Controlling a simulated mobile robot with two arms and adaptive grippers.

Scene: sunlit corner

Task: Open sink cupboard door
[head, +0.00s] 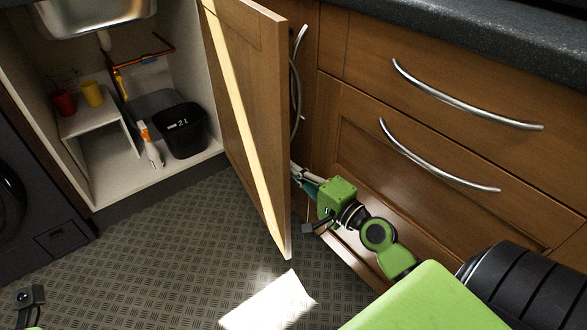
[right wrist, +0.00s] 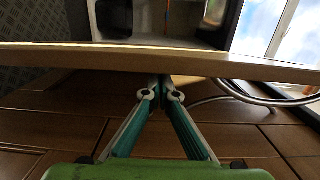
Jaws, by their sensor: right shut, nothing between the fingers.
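The sink cupboard door (head: 250,110) is a wooden panel that stands wide open, with the cupboard interior (head: 110,165) showing to its left. A bright strip of sunlight runs down its face. My right gripper (head: 296,172) is on the right side of the door, between it and the drawer fronts, its tips partly hidden by the door edge. In the right wrist view my right gripper (right wrist: 162,88) has its fingers together and empty, close to the door's edge (right wrist: 200,62). Whether they touch it is unclear. Only a camera-like part of my left arm shows at lower left.
Drawers with curved metal handles (head: 440,160) stand right of the door, under a dark worktop (head: 470,35). The cupboard holds a black bucket (head: 181,130), a bottle (head: 150,145) and red and yellow cups (head: 93,94). A dark appliance (head: 25,200) is at left. The patterned floor (head: 150,260) is mostly clear.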

